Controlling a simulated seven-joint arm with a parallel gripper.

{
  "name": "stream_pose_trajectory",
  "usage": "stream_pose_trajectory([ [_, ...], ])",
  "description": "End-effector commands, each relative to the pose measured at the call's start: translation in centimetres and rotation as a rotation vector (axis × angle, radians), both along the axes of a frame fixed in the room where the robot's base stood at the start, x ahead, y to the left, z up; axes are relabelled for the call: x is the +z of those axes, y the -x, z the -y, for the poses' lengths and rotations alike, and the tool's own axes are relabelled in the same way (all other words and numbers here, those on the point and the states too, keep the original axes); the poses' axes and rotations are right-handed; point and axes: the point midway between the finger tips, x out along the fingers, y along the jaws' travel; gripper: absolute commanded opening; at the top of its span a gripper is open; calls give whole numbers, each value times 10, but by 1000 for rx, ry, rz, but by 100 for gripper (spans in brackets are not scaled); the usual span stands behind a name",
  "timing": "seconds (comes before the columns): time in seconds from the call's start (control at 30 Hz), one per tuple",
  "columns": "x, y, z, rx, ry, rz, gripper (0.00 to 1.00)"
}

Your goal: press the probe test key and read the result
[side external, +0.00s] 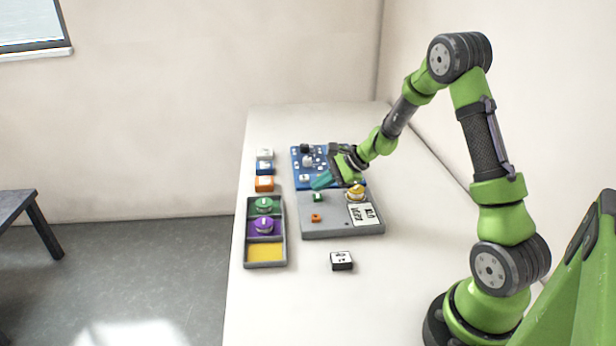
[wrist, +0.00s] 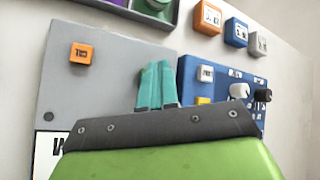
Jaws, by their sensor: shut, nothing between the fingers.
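The orange key also shows in the wrist view (wrist: 81,53), with dark marks too small to read. My gripper (side external: 319,182) has teal fingers, shut and empty, close to the green key; I cannot tell whether they touch it. I cannot tell which key is the probe test key.
A blue board (side external: 299,165) with knobs and keys lies behind the panel. White, blue and orange blocks (side external: 264,184) stand in a row at the left. A tray (side external: 283,240) holds green and purple round pieces. A black-and-white block (side external: 342,262) sits in front, with clear table around it.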

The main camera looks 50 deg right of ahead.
Motion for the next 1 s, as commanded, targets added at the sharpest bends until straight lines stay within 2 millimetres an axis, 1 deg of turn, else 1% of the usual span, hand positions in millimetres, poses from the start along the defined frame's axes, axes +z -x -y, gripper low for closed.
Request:
stream_pose_trajectory([
  [0.67,0,0,0,0,0,0,0],
  [1.0,-9,0,0,0,0,0,0],
])
